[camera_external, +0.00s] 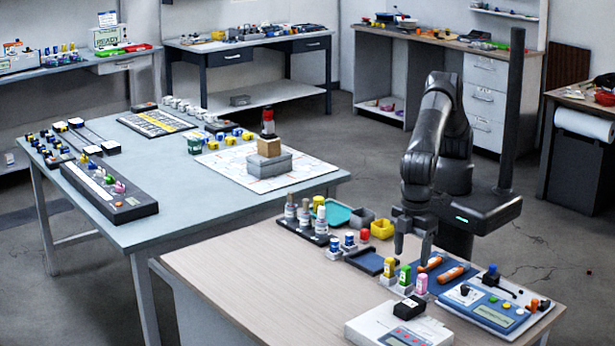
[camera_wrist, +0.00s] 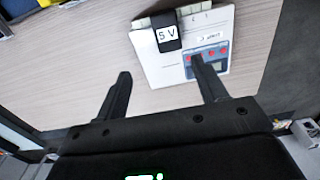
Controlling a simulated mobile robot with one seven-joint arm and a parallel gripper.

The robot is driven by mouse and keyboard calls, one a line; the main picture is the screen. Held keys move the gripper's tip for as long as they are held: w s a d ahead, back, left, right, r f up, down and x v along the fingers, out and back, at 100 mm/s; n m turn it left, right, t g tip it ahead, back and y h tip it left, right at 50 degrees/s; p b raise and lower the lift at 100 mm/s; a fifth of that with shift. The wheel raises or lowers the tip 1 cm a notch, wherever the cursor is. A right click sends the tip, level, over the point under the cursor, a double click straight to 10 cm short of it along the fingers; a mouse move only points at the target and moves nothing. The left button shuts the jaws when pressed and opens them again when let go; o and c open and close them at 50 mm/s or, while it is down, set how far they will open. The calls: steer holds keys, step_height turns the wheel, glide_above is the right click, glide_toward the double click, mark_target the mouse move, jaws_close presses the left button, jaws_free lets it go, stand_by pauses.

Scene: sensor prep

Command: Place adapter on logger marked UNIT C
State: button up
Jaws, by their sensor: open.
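A white logger (camera_external: 385,331) sits at the front of the wooden table. It also shows in the wrist view (camera_wrist: 151,67), with red buttons, a small screen and a label too small to read. A black adapter (camera_external: 409,308) rests on the logger's back part. In the wrist view the adapter (camera_wrist: 167,32) has a white "5 V" label and lies near the row of pale terminals. My gripper (camera_external: 413,257) points down behind the logger, over the table's back half. In the wrist view my gripper (camera_wrist: 160,67) is open and empty, apart from the adapter.
Yellow, green and pink bottles (camera_external: 404,275) stand close behind the logger. A blue mat with orange cylinders (camera_external: 450,274) and a control panel (camera_external: 492,305) lie to the right. Bins (camera_external: 382,229) stand at the back. The table's left front (camera_external: 240,272) is clear.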

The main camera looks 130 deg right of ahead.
steer(key=s+d+r+t, duration=0.1)
steer(key=s+d+r, duration=0.6)
steer(key=d+r, duration=0.35)
steer(key=s+d+r+t, duration=0.2)
steer(key=s+d+r, duration=0.6)
steer(key=d, duration=0.4)
steer(key=s+d+f+t, duration=0.1)
steer(key=s+d, duration=0.6)
steer(key=s, duration=0.5)
steer(key=s+d+f+t, duration=0.1)
steer(key=s+d, duration=0.6)
steer(key=s, duration=0.5)
steer(key=shift+s+f, duration=0.2)
steer(key=shift+s, duration=0.2)
